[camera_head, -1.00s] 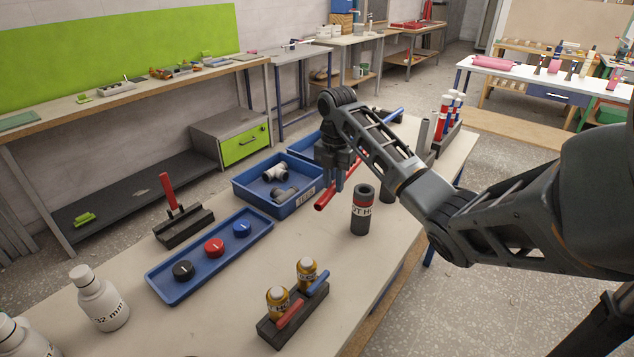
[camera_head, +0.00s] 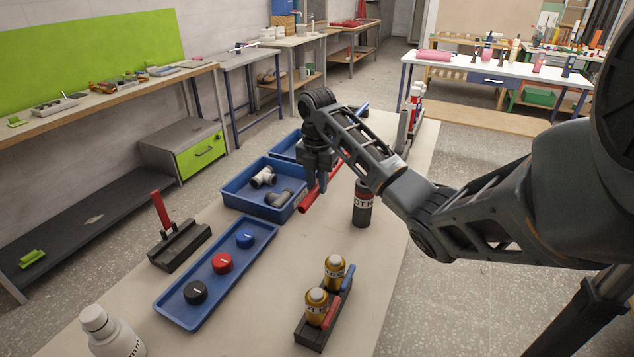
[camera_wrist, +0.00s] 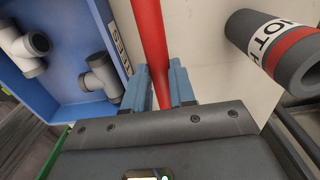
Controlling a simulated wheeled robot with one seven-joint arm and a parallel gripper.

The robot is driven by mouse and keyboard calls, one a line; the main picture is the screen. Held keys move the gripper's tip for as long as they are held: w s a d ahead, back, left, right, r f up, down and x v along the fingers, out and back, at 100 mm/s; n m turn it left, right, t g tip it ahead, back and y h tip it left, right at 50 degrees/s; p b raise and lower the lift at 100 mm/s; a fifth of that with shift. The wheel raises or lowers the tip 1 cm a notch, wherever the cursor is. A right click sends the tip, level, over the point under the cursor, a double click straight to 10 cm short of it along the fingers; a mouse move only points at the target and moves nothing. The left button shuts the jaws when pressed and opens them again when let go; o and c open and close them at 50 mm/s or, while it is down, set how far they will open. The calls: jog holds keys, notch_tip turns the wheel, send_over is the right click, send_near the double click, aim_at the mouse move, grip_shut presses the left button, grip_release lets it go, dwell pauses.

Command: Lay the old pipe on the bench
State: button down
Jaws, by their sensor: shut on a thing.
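A long red pipe (camera_head: 308,203) slants under my gripper (camera_head: 317,184) in the head view, beside the blue bin. A blue length (camera_head: 363,109) shows behind my arm, roughly in line with it; my arm hides whether they join. In the wrist view the red pipe (camera_wrist: 150,38) runs between the two fingers of my gripper (camera_wrist: 160,80), which is shut on it. I cannot tell whether the pipe touches the bench (camera_head: 275,290) or hangs just above it. No label on the pipe is readable.
A blue bin (camera_head: 240,200) with grey fittings is on the left. The bench middle is bare.

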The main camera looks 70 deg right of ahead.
jog(key=shift+a, duration=0.1)
jog(key=shift+f, duration=0.15)
jog(key=shift+f+b, duration=1.3)
jog(key=shift+f, duration=1.35)
jog(key=c, duration=0.8)
grip_release()
jog(key=shift+c, duration=0.2)
notch_tip(320, 180, up, 8)
jog(key=shift+f+p, duration=0.1)
jog(key=shift+p, duration=0.65)
jog(key=shift+w, duration=0.1)
